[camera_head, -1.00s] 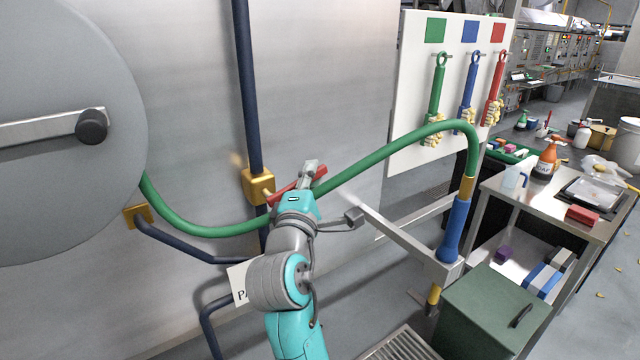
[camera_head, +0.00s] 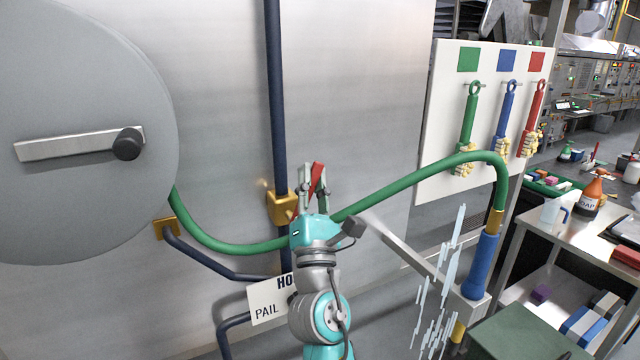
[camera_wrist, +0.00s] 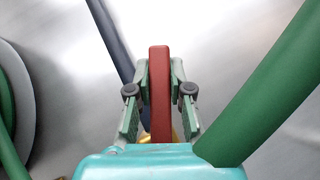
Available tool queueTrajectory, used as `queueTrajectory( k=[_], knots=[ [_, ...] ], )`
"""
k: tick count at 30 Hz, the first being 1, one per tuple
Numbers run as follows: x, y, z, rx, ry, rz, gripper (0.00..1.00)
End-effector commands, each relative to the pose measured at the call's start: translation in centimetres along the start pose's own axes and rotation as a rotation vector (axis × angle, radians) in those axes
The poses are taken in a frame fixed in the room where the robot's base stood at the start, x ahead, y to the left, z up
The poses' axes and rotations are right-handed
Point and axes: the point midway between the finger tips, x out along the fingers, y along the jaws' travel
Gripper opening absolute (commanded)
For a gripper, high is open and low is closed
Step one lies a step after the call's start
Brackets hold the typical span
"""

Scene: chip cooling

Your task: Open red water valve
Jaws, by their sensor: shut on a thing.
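The red water valve is a red lever handle (camera_head: 317,178) on a brass valve body (camera_head: 283,207) in the dark blue wall pipe. My gripper (camera_head: 315,182) is shut on the red lever, which stands nearly upright in the head view. In the wrist view the lever (camera_wrist: 159,95) runs up between both fingers (camera_wrist: 160,75), which touch its sides. The brass body is mostly hidden behind the lever and my wrist there.
The green hose (camera_head: 400,186) passes close to the right of my gripper. A round grey reel (camera_head: 80,220) is at left. A sign (camera_head: 270,300) hangs below the valve. A tool board (camera_head: 440,110) and a metal cart (camera_head: 560,240) stand at right.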

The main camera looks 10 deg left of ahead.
Motion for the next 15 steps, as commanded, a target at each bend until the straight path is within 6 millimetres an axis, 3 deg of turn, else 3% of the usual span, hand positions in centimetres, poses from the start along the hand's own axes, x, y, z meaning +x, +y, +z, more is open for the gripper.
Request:
queueTrajectory(
  k=[15],
  knots=[
    [-0.12, 0.93, -0.16, -0.080, 0.002, 0.079, 0.00]
  ],
)
